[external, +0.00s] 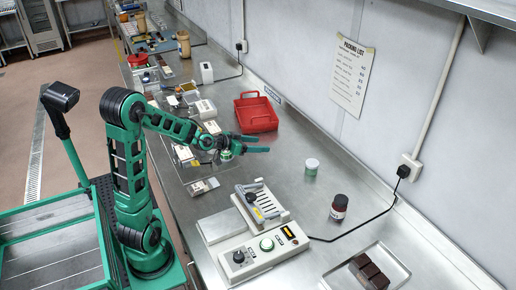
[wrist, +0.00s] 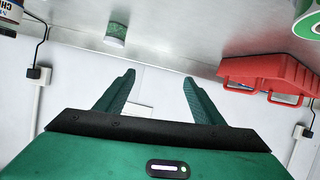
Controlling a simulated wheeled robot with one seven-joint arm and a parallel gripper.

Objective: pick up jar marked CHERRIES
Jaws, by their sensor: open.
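A dark red jar with a dark lid (external: 339,208) stands upright on the steel bench at the right; its label is too small to read in the external view. At the top left of the wrist view, a jar cut off by the frame edge (wrist: 9,14) shows a pale label with letters that may begin "CH"; it looks like the same jar. A jar with a pale lid and green body (external: 312,167) stands further back and also shows in the wrist view (wrist: 116,34). My gripper (external: 264,143) is open and empty above the bench, left of both jars (wrist: 158,76).
A red basket (external: 256,113) stands behind my gripper. A control box with a slotted plate (external: 262,250) stands in front of the jars, its black cable running past the dark jar. A tray of brown blocks (external: 399,267) is at lower right. The wall rises behind the bench.

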